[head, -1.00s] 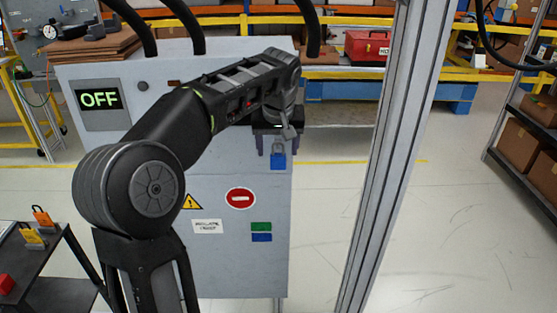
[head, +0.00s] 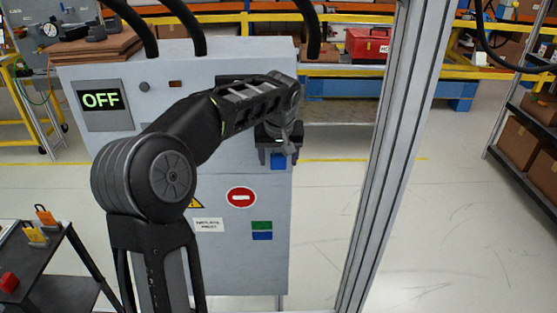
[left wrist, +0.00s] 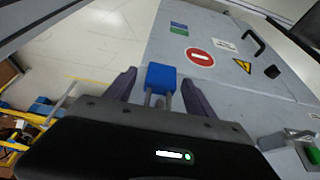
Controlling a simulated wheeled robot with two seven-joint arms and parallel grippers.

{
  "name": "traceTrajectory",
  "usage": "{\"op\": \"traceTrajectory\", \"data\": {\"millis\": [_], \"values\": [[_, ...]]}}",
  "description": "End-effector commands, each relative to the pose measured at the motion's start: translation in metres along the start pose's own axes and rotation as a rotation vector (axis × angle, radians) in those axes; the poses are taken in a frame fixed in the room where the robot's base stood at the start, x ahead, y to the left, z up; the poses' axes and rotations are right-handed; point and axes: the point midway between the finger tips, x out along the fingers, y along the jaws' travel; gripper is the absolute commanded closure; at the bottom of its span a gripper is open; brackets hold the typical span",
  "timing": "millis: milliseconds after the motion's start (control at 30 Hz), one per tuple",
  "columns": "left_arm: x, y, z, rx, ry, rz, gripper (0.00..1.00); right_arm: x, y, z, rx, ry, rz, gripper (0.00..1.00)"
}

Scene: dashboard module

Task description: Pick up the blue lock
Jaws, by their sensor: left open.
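The blue lock (head: 279,162) hangs at the right side of the grey cabinet (head: 215,265) in the head view. My left gripper (head: 278,160) is at the lock, with its fingers pointing down on either side of it. In the left wrist view the blue lock body (left wrist: 161,78) and its grey shackle lie between the two open fingers of my left gripper (left wrist: 157,92), with a gap on each side. What the shackle hangs on is hidden behind the gripper. My right gripper is not in view.
A grey upright post (head: 385,150) stands right of the cabinet. A dark cart (head: 50,265) at the lower left carries orange, yellow and red locks. The floor right of the post is clear up to a shelf of boxes (head: 525,150).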

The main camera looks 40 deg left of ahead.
Motion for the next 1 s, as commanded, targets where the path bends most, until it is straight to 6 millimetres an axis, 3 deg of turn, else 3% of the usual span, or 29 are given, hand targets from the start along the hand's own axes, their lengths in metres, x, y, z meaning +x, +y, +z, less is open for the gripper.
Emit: {"op": "traceTrajectory", "data": {"millis": [333, 1000], "values": [[-0.0004, 0.0001, 0.0, 0.0, 0.0, 0.0, 0.38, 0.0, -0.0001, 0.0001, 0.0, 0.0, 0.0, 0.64], [-0.0004, 0.0001, 0.0, 0.0, 0.0, 0.0, 0.93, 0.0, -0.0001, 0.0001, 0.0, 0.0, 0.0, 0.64]]}}
